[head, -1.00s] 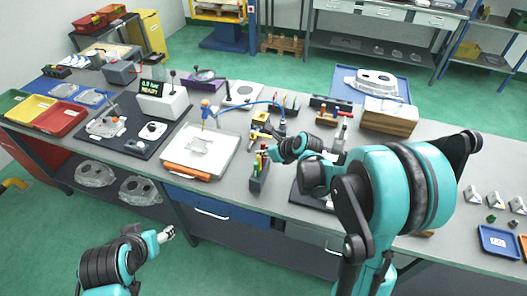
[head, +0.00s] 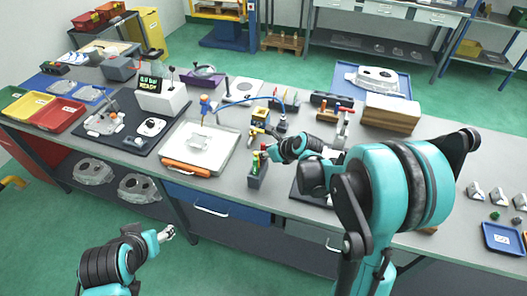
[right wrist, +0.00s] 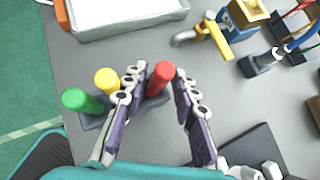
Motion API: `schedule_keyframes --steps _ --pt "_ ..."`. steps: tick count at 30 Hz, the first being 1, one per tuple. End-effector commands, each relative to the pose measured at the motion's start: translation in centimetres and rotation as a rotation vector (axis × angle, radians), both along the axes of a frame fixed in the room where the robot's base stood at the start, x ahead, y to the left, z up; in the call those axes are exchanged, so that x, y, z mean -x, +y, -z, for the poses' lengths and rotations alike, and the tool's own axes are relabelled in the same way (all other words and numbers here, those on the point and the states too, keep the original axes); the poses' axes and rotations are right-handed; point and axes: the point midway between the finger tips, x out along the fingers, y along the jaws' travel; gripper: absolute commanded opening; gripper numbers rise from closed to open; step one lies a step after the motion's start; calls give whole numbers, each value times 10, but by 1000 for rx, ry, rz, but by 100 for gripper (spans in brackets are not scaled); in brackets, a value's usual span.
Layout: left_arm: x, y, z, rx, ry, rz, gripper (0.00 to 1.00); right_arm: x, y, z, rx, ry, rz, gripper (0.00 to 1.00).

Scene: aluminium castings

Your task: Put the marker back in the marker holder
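The dark marker holder (head: 257,180) stands on the bench, and it also shows in the right wrist view (right wrist: 92,123). In the right wrist view a green marker (right wrist: 80,101) and a yellow marker (right wrist: 106,80) stand in it, left of my gripper. A red marker (right wrist: 162,74) is upright at the holder's right end, between the fingers of my right gripper (right wrist: 160,80). The fingers look spread on either side of it; contact is hard to judge. The red marker's lower end is partly hidden. My left gripper (head: 167,233) hangs in front of the bench, away from the holder, too small to read.
A dark mat (right wrist: 255,150) lies to the right. Bare bench lies between them.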

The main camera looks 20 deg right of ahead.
Motion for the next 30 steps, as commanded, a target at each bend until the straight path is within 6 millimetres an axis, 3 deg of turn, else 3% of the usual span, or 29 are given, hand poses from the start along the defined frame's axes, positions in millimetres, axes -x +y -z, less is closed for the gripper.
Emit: schedule_keyframes --steps 13,30 --pt "0 0 0 0 0 0 61 7 -4 -7 0 1 1 36" --pt "0 0 0 0 0 0 61 72 -35 -75 0 1 1 36"
